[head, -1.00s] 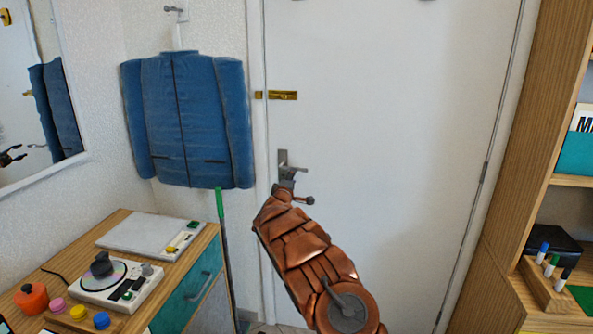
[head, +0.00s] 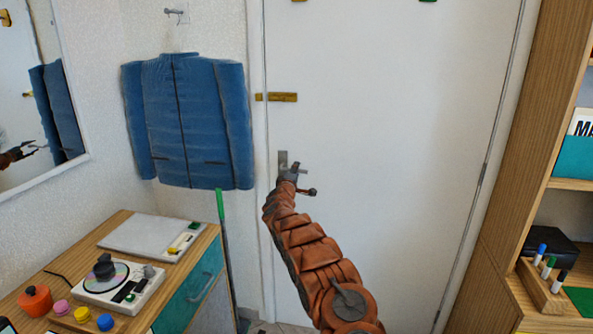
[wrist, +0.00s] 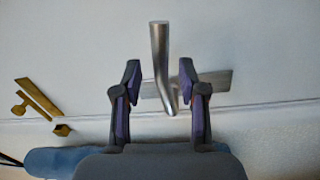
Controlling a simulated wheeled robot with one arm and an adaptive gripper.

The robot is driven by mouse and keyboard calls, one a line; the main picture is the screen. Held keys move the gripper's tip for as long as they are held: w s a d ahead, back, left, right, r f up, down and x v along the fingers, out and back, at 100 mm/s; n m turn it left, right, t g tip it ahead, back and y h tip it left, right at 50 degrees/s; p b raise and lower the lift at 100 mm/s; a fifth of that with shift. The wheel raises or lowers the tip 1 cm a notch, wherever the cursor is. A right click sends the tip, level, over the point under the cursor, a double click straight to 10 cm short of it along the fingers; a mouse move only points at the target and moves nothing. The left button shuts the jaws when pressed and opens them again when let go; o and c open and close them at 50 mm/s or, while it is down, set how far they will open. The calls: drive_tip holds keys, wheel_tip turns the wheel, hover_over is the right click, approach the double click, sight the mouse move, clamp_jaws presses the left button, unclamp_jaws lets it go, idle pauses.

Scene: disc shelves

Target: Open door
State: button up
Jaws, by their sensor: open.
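The white door (head: 390,130) is closed in its frame in the head view. Its grey metal handle (wrist: 160,60) shows clearly in the wrist view, with its lever lying between my two fingers; I cannot tell whether they touch it. The handle's plate (head: 283,160) shows just above my gripper in the head view, and the lever is partly hidden there. My gripper (wrist: 159,92) is open, with one finger on each side of the lever. In the head view my gripper (head: 297,180) is at the handle. A brass latch (head: 276,97) is on the door's left edge above the handle.
A blue jacket (head: 190,120) hangs left of the door. A wooden desk (head: 205,243) with a disc player (head: 120,285) stands at lower left. A wooden shelf (head: 530,160) stands at right. A green-tipped pole (head: 220,205) leans near the desk.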

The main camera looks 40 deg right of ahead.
drive_tip(key=shift+w+d+f, duration=0.1)
drive_tip(key=shift+d, duration=0.2)
drive_tip(key=shift+w+d, duration=0.2)
drive_tip(key=shift+d, duration=0.15)
clamp_jaws()
idle(0.5)
